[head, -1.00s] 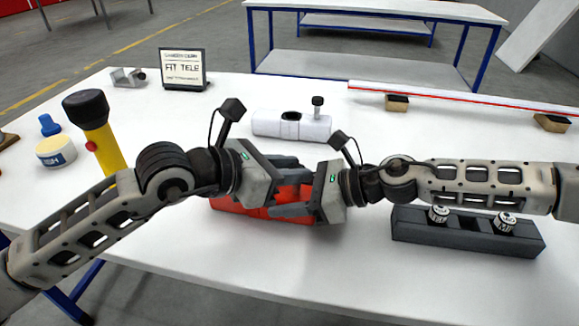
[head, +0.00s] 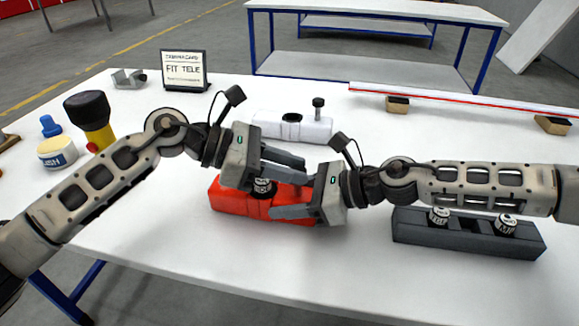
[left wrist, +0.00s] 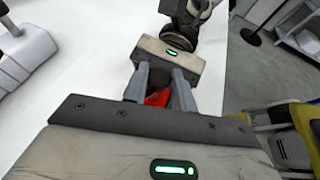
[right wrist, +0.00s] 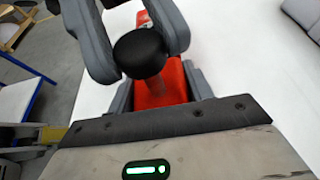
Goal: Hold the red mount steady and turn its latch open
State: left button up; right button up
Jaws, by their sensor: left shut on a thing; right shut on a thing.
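The red mount (head: 235,203) lies on the white table in front of me, and it also shows in the right wrist view (right wrist: 165,90). My right gripper (head: 283,204) is shut on its right part from the side. The latch's black knob (right wrist: 139,52) stands above the mount, between the fingers of my left gripper (head: 298,170), which is shut on it from the left. In the head view these fingers hide the knob. A small black-and-white labelled cylinder (head: 262,187) sits upright in the mount, partly covered by the left gripper.
A white mount (head: 290,127) with its own upright knob (head: 318,104) lies behind the grippers. A dark rack (head: 468,235) with labelled cylinders is at the right. A yellow-black flashlight (head: 90,112) and a tub (head: 57,153) stand left. The front table is clear.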

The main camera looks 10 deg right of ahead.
pick_arm(q)
jog(key=m+g, duration=0.2)
jog(key=g, duration=0.1)
jog(key=m+g, duration=0.1)
jog(key=shift+w+d+f+m+y, duration=0.1)
jog(key=shift+w+m+y, duration=0.25)
jog(key=shift+m+y, duration=0.05)
jog(key=shift+w+m+g+y, duration=0.15)
jog(key=shift+m+g+y, duration=0.85)
jog(key=shift+m+g, duration=0.8)
jog(key=shift+f, duration=0.1)
jog(key=shift+g, duration=0.4)
jog(key=o, duration=1)
notch_tip(320, 180, up, 10)
